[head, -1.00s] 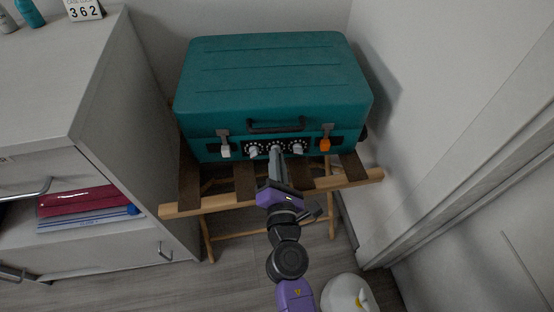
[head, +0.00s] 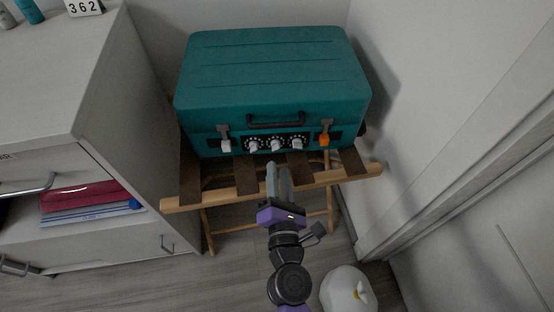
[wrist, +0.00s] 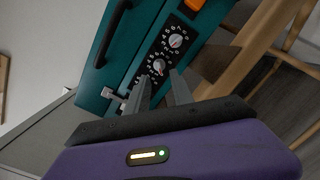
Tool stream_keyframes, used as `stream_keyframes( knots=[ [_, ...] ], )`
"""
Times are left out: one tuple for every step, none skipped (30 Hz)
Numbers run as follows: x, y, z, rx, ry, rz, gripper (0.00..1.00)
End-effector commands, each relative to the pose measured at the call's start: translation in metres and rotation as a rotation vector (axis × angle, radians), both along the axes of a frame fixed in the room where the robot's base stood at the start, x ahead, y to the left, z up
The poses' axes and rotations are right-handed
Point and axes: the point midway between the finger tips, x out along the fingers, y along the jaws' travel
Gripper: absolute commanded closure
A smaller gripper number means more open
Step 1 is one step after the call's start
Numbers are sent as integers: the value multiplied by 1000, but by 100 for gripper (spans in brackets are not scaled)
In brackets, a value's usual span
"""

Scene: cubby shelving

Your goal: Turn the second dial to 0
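I cannot read the second dial's setting. My gripper (head: 278,167) is in front of and below the second dial, apart from it. Its fingers (wrist: 160,76) are spread with nothing between them.
The suitcase rests on a wooden rack (head: 225,194). A grey cabinet (head: 140,140) stands left, a wall right, and a white bin-like object (head: 345,290) below.

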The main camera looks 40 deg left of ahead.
Motion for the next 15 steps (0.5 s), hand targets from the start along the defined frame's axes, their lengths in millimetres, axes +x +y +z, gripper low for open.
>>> stream_keyframes(
  knots=[
    [-5, -5, 0, 1, 2, -1, 72],
    [-8, -7, 0, 1, 2, 0, 72],
    [-10, -9, 0, 0, 1, 1, 72],
    [-12, -11, 0, 0, 1, 1, 72],
    [-14, -12, 0, 0, 1, 1, 72],
    [-15, -13, 0, 1, 1, 1, 72],
    [-16, -14, 0, 0, -1, 1, 72],
    [-16, -14, 0, 0, -1, 1, 72],
    [-17, -15, 0, 0, -1, 1, 72],
    [-17, -15, 0, 0, -1, 1, 72],
    [-17, -15, 0, 0, -1, 1, 72],
    [-17, -15, 0, 0, -1, 1, 72],
    [-17, -15, 0, 0, -1, 1, 72],
    [-17, -15, 0, 0, -1, 1, 72],
    [-17, -15, 0, 0, -1, 1, 72]
  ],
)
